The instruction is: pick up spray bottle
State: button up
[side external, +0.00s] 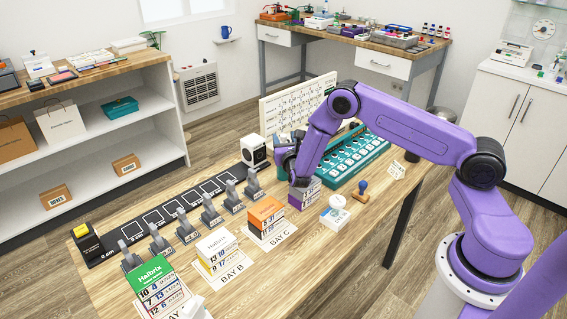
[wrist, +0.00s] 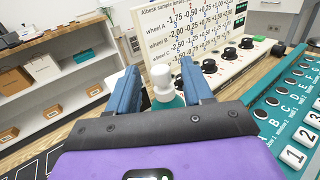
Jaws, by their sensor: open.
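The bottle (wrist: 163,84) has a white top and a teal lower part in the wrist view. I take it for the spray bottle. It stands upright between the two blue fingers of my gripper (wrist: 160,66), with visible gaps on both sides. Its lower body is hidden behind my gripper's dark edge. In the side view my gripper (side external: 284,143) is low over the table, in front of the chart board. I cannot make out the bottle clearly there. My gripper is open and holds nothing.
The chart board (side external: 297,103) with dark knobs stands close behind. A teal lettered panel (side external: 350,157) lies right. A white cube device (side external: 254,151) stands left, a purple box (side external: 304,194) in front. Orange (side external: 265,213), white (side external: 217,250) and green (side external: 157,286) boxes line the table (side external: 262,280).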

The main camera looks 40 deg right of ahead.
jog(key=shift+x, duration=1.2)
jog(key=shift+c, duration=0.4)
